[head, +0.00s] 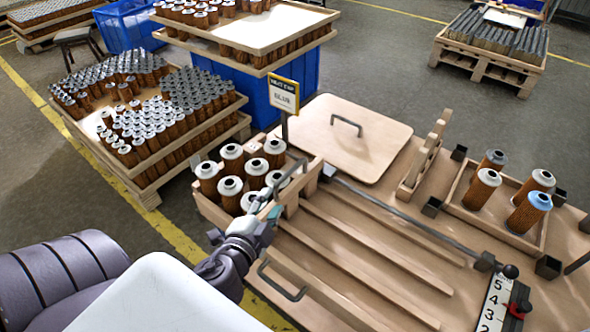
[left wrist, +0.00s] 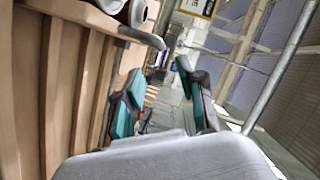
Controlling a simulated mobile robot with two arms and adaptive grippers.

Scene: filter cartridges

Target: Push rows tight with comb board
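Several orange-brown filter cartridges (head: 232,160) with white caps stand in rows in a wooden tray (head: 213,212) at the work table's left end. Beside them are an upright wooden board (head: 292,196) and a curved grey handle (head: 287,176); I cannot tell for sure whether this is the comb board. My left gripper (head: 266,208) is at the tray's near right corner, close to that handle. In the left wrist view its teal-padded fingers (left wrist: 160,105) are apart with nothing between them, and cartridges (left wrist: 136,12) show at the top. My right gripper is not in view.
A flat panel with a handle (head: 362,142) lies behind the wooden rails (head: 365,245). A notched wooden stand (head: 424,158) and a tray (head: 497,228) with several cartridges are to the right. A sign (head: 284,94) reading BLUE rises behind the rows.

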